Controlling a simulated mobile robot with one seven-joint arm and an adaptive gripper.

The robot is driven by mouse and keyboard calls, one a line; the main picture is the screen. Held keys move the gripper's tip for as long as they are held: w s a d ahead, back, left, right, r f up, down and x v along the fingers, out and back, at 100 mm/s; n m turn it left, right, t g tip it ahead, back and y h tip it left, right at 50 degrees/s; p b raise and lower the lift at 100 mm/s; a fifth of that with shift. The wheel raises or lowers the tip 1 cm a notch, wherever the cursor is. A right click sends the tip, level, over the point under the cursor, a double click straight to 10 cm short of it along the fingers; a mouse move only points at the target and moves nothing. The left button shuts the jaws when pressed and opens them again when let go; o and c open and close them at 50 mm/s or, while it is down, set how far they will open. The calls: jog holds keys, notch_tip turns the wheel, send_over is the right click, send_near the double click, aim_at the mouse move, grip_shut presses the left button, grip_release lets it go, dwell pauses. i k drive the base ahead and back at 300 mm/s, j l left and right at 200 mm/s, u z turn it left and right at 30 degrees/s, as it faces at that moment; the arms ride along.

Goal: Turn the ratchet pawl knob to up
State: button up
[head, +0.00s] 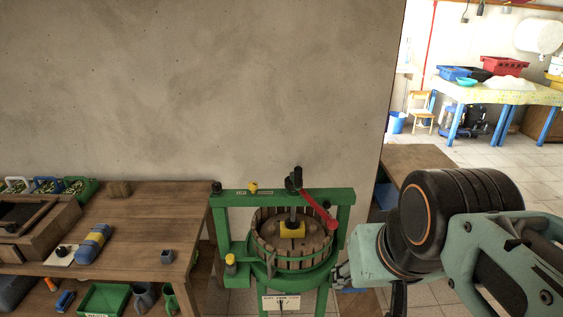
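A green press (346,217) with a slatted wooden basket (266,236) stands at the middle bottom of the head view. A small yellow knob (253,187) sits on its top beam between two small labels too small to read. A black knob (216,187) is at the beam's left end, and another yellow knob (230,260) is low on the left post. I cannot tell for certain which is the pawl knob, nor its setting. My gripper (341,274) is at the press's lower right, apart from these knobs, partly hidden by my arm; its opening cannot be told.
A red-handled lever (318,211) slants from the black screw head above the basket. A wall stands behind. A brown bench (418,160) is at right.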

aim_at(252, 185)
jog(key=i+j, duration=0.15)
jog(key=i, duration=0.4)
jog(key=i+j+u, duration=0.15)
jog(key=i, duration=0.45)
